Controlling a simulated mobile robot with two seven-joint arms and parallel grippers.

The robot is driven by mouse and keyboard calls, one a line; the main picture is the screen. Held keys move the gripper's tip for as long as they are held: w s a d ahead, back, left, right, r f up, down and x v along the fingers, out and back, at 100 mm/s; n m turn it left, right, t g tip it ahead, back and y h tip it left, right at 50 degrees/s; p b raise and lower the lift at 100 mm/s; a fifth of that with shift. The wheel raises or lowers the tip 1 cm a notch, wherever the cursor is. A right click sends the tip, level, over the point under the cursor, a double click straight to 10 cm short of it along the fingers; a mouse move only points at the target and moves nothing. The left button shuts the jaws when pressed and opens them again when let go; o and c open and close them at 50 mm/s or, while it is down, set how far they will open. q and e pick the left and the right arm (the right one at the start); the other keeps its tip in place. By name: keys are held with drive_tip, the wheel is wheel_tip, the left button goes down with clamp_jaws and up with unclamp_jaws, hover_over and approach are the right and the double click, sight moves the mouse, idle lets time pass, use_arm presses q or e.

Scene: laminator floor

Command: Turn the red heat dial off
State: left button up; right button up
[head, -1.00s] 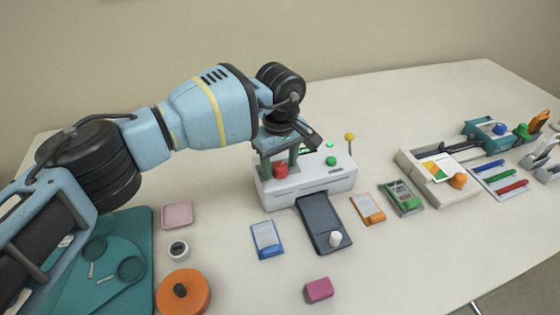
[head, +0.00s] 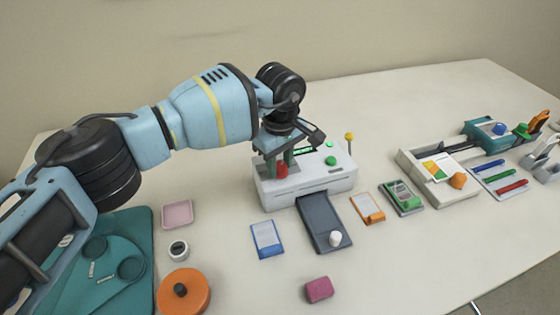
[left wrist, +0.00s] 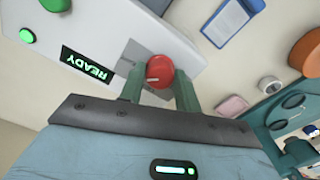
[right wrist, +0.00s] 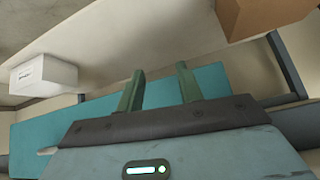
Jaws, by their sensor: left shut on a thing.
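The laminator (head: 310,188) is a white box on the table, with green buttons on top and a lit green screen. In the left wrist view the screen reads READY (left wrist: 86,63). The red heat dial (head: 282,170) is on the left part of its top, and it also shows in the left wrist view (left wrist: 160,71) with a pale pointer mark. My left gripper (head: 281,163) comes down from above and is shut on the dial, a finger on each side. My right gripper (right wrist: 160,85) is open and empty, and shows only in the right wrist view.
A dark tray (head: 320,220) with a white knob projects from the laminator's front. A yellow-tipped lever (head: 349,138) stands at its right. A blue-edged card (head: 267,238), a pink block (head: 319,289) and an orange disc (head: 184,292) lie in front. The back of the table is clear.

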sight(280, 165)
use_arm(q)
drive_tip(key=n, duration=0.5)
drive_tip(key=shift+r+p, duration=0.1)
drive_tip(key=shift+p, duration=0.2)
drive_tip(key=n+p, duration=0.1)
drive_tip(key=n, duration=0.4)
drive_tip(key=shift+n, duration=0.4)
drive_tip(key=n+p, duration=0.1)
drive_tip(key=n, duration=0.5)
drive_tip(key=shift+r, duration=0.1)
drive_tip(key=n+p, duration=0.1)
drive_tip(key=n, duration=0.2)
drive_tip(key=shift+n, duration=1.2)
use_arm(e)
drive_tip(key=w+r+t, duration=0.1)
drive_tip(key=w+r, duration=0.3)
drive_tip(key=r, duration=0.1)
drive_tip(key=shift+d+r, duration=0.15)
drive_tip(key=shift+d, duration=0.15)
drive_tip(key=shift+w, duration=0.1)
use_arm(q)
drive_tip(key=o, duration=1)
drive_tip(key=shift+c, duration=0.2)
use_arm(e)
drive_tip(key=shift+r, duration=0.15)
use_arm(q)
drive_tip(key=shift+r, duration=3.75)
